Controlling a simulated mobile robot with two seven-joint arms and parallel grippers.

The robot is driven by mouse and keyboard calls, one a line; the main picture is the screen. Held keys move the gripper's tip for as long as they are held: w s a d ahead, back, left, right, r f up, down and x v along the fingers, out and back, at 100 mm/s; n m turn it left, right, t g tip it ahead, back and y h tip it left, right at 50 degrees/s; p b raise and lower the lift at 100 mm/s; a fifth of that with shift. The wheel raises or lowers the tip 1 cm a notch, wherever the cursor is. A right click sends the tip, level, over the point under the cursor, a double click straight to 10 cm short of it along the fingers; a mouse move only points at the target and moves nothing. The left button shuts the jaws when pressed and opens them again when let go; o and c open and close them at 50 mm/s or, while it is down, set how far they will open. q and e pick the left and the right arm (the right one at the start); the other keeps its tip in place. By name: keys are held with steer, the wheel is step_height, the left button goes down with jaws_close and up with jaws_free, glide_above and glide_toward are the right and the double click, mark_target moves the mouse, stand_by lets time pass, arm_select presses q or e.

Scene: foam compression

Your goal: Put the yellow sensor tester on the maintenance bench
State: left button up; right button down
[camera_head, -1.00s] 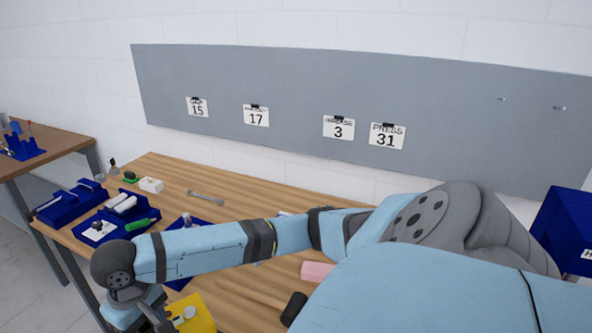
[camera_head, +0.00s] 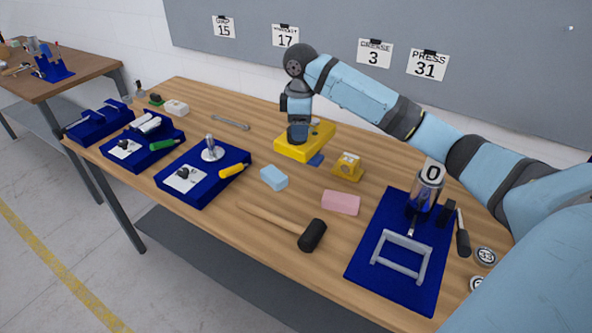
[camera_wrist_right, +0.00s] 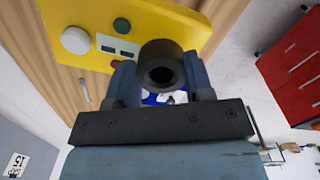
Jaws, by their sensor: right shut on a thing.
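The yellow sensor tester (camera_head: 305,143) is a flat yellow box over the back middle of the wooden bench (camera_head: 232,152). My right gripper (camera_head: 298,134) is above it, pointing down and shut on it. I cannot tell whether the tester touches the bench top. In the right wrist view the tester (camera_wrist_right: 105,22) shows a white knob, a green button, a red button and small displays. A black round part (camera_wrist_right: 160,72) sits between my right gripper's fingers (camera_wrist_right: 160,85). My left gripper is not in view.
Close right of the tester is a small yellow device (camera_head: 348,168). A blue block (camera_head: 274,177), pink block (camera_head: 341,203) and mallet (camera_head: 312,236) lie in front. Blue trays (camera_head: 203,190) stand left; a blue mat (camera_head: 372,258) with a press lies right. A wrench (camera_head: 230,122) lies behind left.

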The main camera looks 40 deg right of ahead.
steer(key=shift+w+d+r+n, duration=0.2)
steer(key=shift+d+n, duration=0.1)
steer(key=shift+d, duration=0.25)
steer(key=shift+d+f, duration=0.15)
steer(key=shift+f, duration=0.1)
steer(key=p, duration=0.1)
glide_toward(303, 199)
steer(key=shift+w+f+p, duration=0.1)
steer(key=shift+f+p, duration=0.2)
steer(key=shift+f, duration=0.8)
steer(key=shift+f, duration=0.1)
steer(key=c, duration=0.5)
jaws_free()
